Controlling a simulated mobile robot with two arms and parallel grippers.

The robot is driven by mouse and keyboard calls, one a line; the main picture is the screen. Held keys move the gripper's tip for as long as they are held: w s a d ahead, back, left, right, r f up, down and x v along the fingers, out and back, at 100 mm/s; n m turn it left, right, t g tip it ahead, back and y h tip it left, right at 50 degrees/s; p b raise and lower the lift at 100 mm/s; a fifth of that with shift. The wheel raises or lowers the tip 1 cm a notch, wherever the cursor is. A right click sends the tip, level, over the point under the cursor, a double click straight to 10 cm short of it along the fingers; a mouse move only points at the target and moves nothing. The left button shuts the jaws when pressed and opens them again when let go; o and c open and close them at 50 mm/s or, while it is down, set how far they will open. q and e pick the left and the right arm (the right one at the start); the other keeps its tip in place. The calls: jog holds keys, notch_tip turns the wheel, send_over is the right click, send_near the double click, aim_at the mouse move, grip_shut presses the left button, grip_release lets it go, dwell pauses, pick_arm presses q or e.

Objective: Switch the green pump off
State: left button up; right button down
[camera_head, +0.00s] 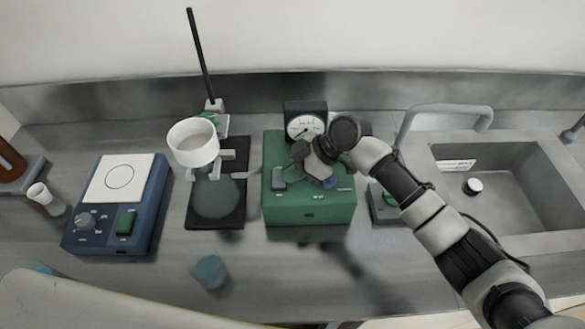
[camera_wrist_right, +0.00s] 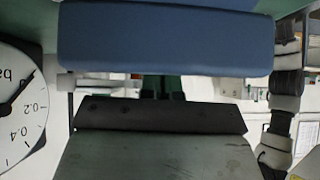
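The green pump (camera_head: 312,213) is a box on the bench, in the middle of the head view. A round white pressure gauge (camera_head: 304,125) stands at its back; part of its dial fills the left edge of the wrist view (camera_wrist_right: 18,100). A small grey part (camera_head: 278,182) and a blue part (camera_head: 330,182) show on the pump's top; I cannot tell the switch position. My right gripper (camera_head: 312,165) is over the pump's top and hides part of it. Its finger opening is unclear. My left gripper is out of view.
A blue hotplate (camera_head: 114,240) and a stand with a white bowl (camera_head: 193,143) are to the left. A bluish beaker (camera_head: 208,270) stands in front.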

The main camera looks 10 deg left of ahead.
jog(key=shift+d+r, duration=0.2)
jog(key=shift+r, duration=0.2)
jog(key=b+v, duration=0.2)
jog(key=v, duration=0.7)
jog(key=shift+w+d+f, duration=0.1)
jog(key=shift+w+d, duration=0.05)
jog(key=shift+d, duration=0.05)
jog(key=shift+d+r+b, duration=0.2)
jog(key=shift+r+b, duration=0.1)
jog(key=shift+r, duration=0.05)
jog(key=shift+f, duration=0.1)
